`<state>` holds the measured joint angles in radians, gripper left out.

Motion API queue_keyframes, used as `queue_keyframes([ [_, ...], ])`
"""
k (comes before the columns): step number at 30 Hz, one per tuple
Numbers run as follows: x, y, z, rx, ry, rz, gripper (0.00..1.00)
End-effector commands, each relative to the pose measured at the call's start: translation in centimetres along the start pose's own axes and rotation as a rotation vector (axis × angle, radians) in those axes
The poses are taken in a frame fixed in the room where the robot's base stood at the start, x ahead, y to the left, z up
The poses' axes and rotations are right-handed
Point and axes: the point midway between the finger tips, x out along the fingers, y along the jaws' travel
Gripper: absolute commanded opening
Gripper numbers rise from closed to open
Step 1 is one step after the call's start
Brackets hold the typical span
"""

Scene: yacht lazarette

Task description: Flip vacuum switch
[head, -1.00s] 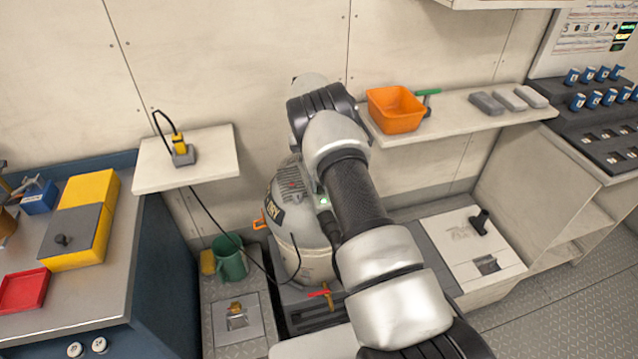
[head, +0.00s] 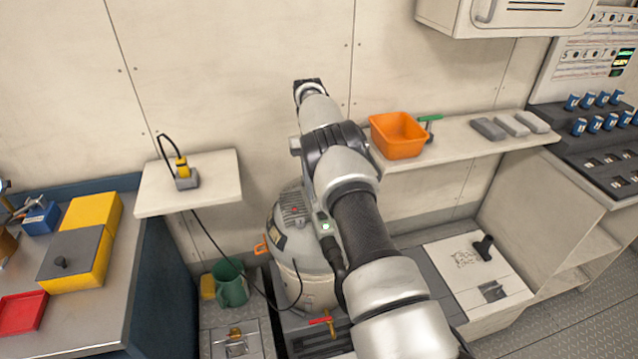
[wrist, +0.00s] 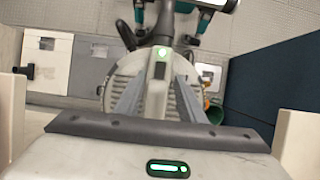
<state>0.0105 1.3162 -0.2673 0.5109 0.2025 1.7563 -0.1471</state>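The vacuum is a round grey canister with a grey lid (head: 292,212), standing low against the wall, partly hidden behind my arm in the head view. Its lid shows a small red spot, and a light grey upright part with a green light (head: 326,226) is at its right side. In the wrist view the lid (wrist: 118,90) lies beyond my gripper (wrist: 164,75). The two grey fingers are apart, with a dark and pale strip between them. I see no contact with the vacuum. I cannot make out which part is the switch.
A small shelf (head: 220,190) at left holds a yellow plug, its cord running down towards the vacuum. An orange bin (head: 397,134) sits on the right shelf (head: 460,140). A wall cabinet (head: 505,15) is upper right.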

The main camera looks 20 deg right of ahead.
Motion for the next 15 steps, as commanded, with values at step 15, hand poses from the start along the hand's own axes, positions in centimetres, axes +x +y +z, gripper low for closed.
queue_keyframes([
  [15, -1.9, 0.0, 0.1, 0.001, -0.002, 0.000, 0.36],
])
